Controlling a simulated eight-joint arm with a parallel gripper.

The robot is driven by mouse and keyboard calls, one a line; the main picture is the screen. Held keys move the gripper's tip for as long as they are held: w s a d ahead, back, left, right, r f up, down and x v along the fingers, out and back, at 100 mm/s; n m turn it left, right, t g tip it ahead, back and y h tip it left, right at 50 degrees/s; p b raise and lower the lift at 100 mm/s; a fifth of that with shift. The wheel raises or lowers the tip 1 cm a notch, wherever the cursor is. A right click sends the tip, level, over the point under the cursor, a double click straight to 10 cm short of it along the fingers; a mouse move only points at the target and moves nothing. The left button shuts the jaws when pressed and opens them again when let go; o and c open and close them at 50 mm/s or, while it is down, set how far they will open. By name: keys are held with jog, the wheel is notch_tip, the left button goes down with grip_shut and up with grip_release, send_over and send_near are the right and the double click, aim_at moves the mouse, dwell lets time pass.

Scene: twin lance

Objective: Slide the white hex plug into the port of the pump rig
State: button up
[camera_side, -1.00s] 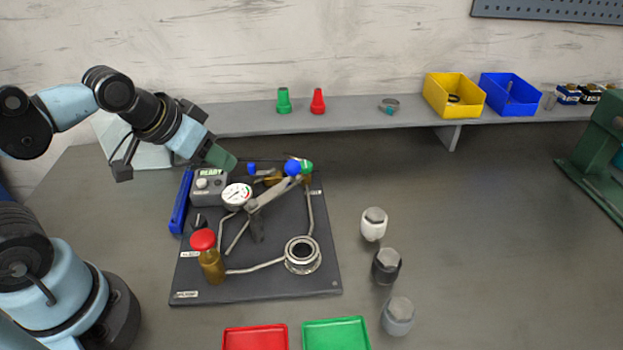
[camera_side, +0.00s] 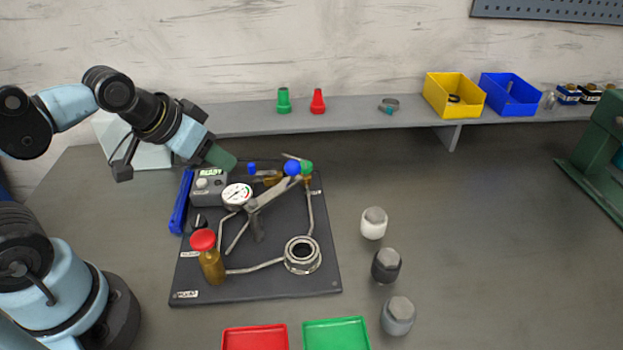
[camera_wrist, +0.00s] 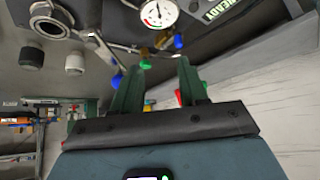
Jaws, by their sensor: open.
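The white hex plug (camera_side: 374,223) stands upright on the table, right of the pump rig, with a grey hex top. It also shows in the wrist view (camera_wrist: 75,63). The pump rig's dark base plate (camera_side: 200,283) carries a round metal port (camera_side: 302,254) with an open dark bore, which also shows in the wrist view (camera_wrist: 50,24). My gripper (camera_side: 234,162) is above the rig's back left corner, well away from the plug. In the wrist view its two green fingers (camera_wrist: 157,75) are apart, with no object held between them.
A dark plug (camera_side: 386,266) and a grey plug (camera_side: 398,315) stand in front of the white one. The rig carries a gauge (camera_side: 237,195), a red-topped brass part (camera_side: 207,258) and a blue-knobbed lever (camera_side: 292,169). Red (camera_side: 255,339) and green (camera_side: 336,335) trays lie in front.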

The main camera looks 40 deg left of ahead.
jog(key=o, duration=0.7)
jog(key=shift+c, duration=0.2)
jog(key=shift+w, duration=0.1)
